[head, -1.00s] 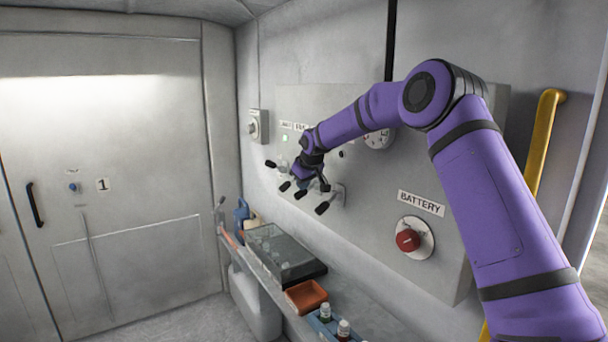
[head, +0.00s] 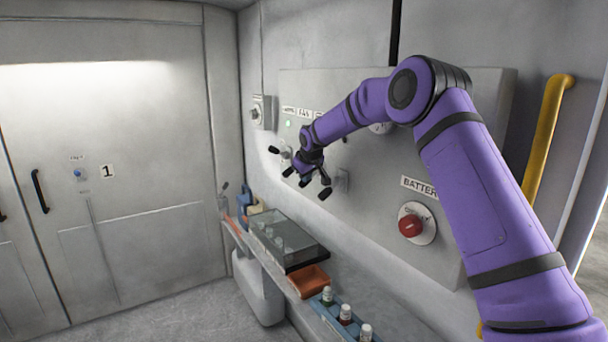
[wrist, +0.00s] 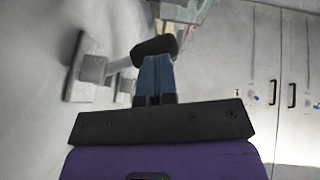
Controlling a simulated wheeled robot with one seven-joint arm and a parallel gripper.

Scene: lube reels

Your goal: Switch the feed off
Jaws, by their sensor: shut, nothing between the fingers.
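A row of levers with black knobs sticks out of the grey wall panel (head: 450,110). The left lever knob (head: 273,150) and the right lever knob (head: 324,193) show in the head view; my gripper hides part of the row between them. I cannot read which label says feed. In the wrist view one lever's black knob (wrist: 155,46) stands right at the tips of my gripper (wrist: 156,75), its shaft running left to a wall plate (wrist: 85,70). My fingers are shut and empty. Whether they touch the knob I cannot tell.
A red battery knob (head: 410,227) is on the panel to the right, beside a yellow grab rail (head: 548,130). A shelf below holds a clear-lidded box (head: 285,240), an orange tray (head: 308,280) and small bottles (head: 345,314). A small green light (head: 288,124) glows above the levers.

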